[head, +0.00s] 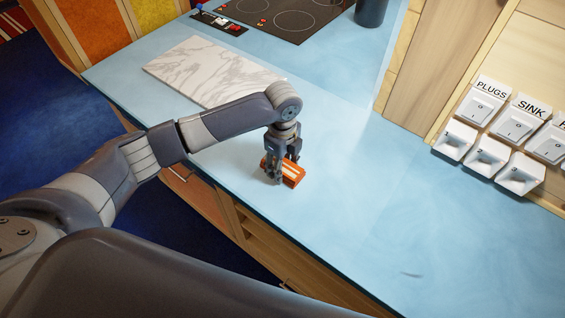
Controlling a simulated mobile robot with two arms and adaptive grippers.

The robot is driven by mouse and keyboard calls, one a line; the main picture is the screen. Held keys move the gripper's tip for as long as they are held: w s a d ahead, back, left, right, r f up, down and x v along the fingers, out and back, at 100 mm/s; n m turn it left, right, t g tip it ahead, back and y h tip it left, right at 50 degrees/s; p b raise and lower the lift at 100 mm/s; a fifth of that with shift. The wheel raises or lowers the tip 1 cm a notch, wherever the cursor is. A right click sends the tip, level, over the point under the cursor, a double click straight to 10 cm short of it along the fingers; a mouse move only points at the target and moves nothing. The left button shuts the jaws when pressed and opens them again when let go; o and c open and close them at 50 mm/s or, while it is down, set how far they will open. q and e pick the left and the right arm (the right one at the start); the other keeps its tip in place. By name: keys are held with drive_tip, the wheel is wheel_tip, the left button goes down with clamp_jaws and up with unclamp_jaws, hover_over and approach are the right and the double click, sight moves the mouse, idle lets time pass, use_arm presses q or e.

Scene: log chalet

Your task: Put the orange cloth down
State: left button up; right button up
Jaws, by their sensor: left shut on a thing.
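The orange cloth (293,174) is a small folded piece with pale stripes. It is at the middle of the head view, at the blue counter (350,200). My left gripper (275,178) points down over the counter and is shut on the cloth, with its fingers covering part of it. The cloth is at or just above the counter surface; I cannot tell whether it touches. My right gripper is not in view.
A white marble board (205,70) lies behind my left arm. A black cooktop (285,14) and a dark pot (371,11) are at the back. Labelled wall switches (480,108) are at the right. The counter right of the cloth is clear.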

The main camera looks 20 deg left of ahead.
use_arm(q)
drive_tip(key=shift+f, duration=0.1)
drive_tip(key=o, duration=1.1)
wheel_tip(320, 180, up, 12)
drive_tip(key=b, duration=0.3)
